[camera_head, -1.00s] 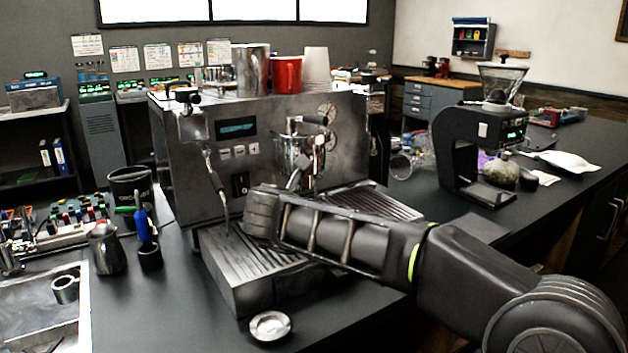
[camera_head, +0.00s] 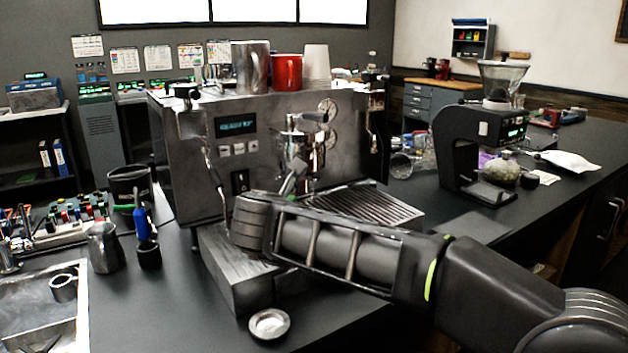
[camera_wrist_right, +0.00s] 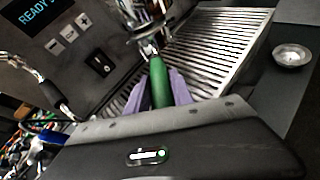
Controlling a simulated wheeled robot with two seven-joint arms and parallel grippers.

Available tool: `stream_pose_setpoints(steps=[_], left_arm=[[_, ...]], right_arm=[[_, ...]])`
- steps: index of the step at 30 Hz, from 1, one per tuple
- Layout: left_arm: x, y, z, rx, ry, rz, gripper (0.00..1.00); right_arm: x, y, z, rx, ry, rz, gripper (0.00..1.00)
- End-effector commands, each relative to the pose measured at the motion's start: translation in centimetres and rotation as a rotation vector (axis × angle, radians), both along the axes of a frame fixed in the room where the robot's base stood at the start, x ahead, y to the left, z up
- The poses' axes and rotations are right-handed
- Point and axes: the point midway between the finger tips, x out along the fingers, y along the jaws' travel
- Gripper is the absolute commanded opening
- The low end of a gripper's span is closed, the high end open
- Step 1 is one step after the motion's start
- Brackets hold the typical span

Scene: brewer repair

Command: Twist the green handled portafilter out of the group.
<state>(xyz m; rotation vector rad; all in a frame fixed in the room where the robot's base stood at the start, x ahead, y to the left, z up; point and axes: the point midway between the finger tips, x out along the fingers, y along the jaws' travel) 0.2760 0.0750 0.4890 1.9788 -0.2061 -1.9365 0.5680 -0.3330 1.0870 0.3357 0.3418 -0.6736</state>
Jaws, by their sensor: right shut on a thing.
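The espresso machine's group (camera_head: 305,130) is at the middle of its front, and its metal underside shows at the top of the wrist view (camera_wrist_right: 140,12). The portafilter's green handle (camera_wrist_right: 158,82) extends from below the group towards my wrist camera. My right gripper (camera_wrist_right: 162,92) is shut on this handle, one purple finger on each side. The metal neck at the handle's far end meets the group; I cannot tell whether it is still locked in. My left gripper is not in view.
The ribbed drip tray (camera_head: 375,207) lies below the group. A small round metal dish (camera_head: 269,323) is on the counter in front. A pitcher (camera_head: 103,247) and a blue-handled tool (camera_head: 142,222) stand left, a grinder (camera_head: 465,145) right. Cups stand on the machine.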

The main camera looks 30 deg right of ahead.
Motion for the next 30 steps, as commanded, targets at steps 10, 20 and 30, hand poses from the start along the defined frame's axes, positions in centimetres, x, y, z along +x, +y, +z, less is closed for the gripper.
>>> stream_pose_setpoints(steps=[10, 20, 30], left_arm=[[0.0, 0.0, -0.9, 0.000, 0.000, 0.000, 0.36], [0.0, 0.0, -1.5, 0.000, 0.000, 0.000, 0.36], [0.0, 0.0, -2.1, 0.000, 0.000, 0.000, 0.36]], right_arm=[[-2.2, 2.1, 0.0, -0.001, -0.004, 0.002, 0.00], [-4.3, 4.0, 0.1, 0.000, -0.004, 0.000, 0.00], [-6.3, 6.0, 0.0, 0.001, -0.003, 0.001, 0.00]])
